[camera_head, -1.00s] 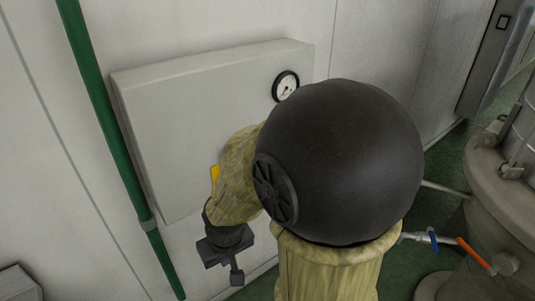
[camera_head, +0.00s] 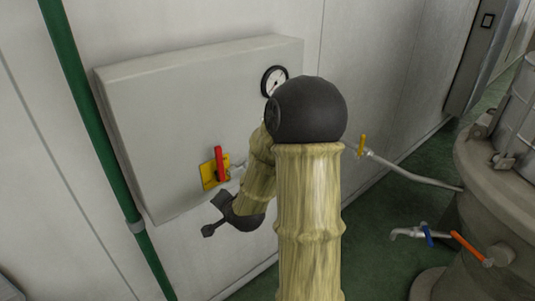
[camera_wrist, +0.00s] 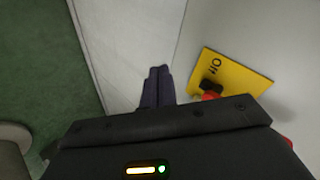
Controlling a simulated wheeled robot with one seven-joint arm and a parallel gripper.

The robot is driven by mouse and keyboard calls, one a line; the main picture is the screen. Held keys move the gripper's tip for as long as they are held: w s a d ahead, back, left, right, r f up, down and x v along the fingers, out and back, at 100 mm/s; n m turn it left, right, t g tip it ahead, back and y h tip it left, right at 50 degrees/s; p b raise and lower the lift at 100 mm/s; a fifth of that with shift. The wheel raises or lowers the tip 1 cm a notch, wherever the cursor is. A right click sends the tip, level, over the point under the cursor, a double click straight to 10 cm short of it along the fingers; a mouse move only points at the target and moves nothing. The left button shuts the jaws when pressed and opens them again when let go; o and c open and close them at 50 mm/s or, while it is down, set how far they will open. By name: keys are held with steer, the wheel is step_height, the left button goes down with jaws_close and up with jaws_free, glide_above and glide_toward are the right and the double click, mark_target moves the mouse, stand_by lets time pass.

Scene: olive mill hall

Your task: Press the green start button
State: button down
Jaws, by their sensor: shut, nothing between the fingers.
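No green start button shows in either view; my arm hides part of the control box. The pale grey control box (camera_head: 150,100) is on the wall. On its lower front is a yellow plate (camera_head: 209,177) with a red lever handle (camera_head: 219,162) standing upright. In the wrist view the yellow plate (camera_wrist: 245,80) carries the word "Off", with a dark and red part at its lower left. My gripper (camera_head: 208,230) is at the box's lower edge, below the plate. Its dark fingers (camera_wrist: 156,75) are together and empty, left of the plate in the wrist view.
A round gauge (camera_head: 274,81) is at the box's upper right. A green pipe (camera_head: 88,130) runs down the wall at the left. A vat (camera_head: 485,200) with blue and orange valve handles stands at the right. Open green floor (camera_head: 380,240) lies between.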

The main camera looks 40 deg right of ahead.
steer(key=s+d+r+m+t+h+b, duration=0.1)
steer(key=d+m+h, duration=0.4)
steer(key=d+m, duration=0.5)
steer(key=s+d+r+m+t+h+b, duration=0.1)
steer(key=d+r+m+t+h, duration=0.2)
steer(key=d+m+h, duration=0.3)
steer(key=d+r+m, duration=0.1)
steer(key=d+m, duration=0.4)
steer(key=d, duration=0.1)
steer(key=shift+s+d, duration=0.15)
steer(key=shift+d, duration=0.1)
steer(key=w, duration=0.8)
steer(key=shift+w+a, duration=0.35)
steer(key=shift+w, duration=0.05)
steer(key=shift+b, duration=0.3)
steer(key=shift+w, duration=0.4)
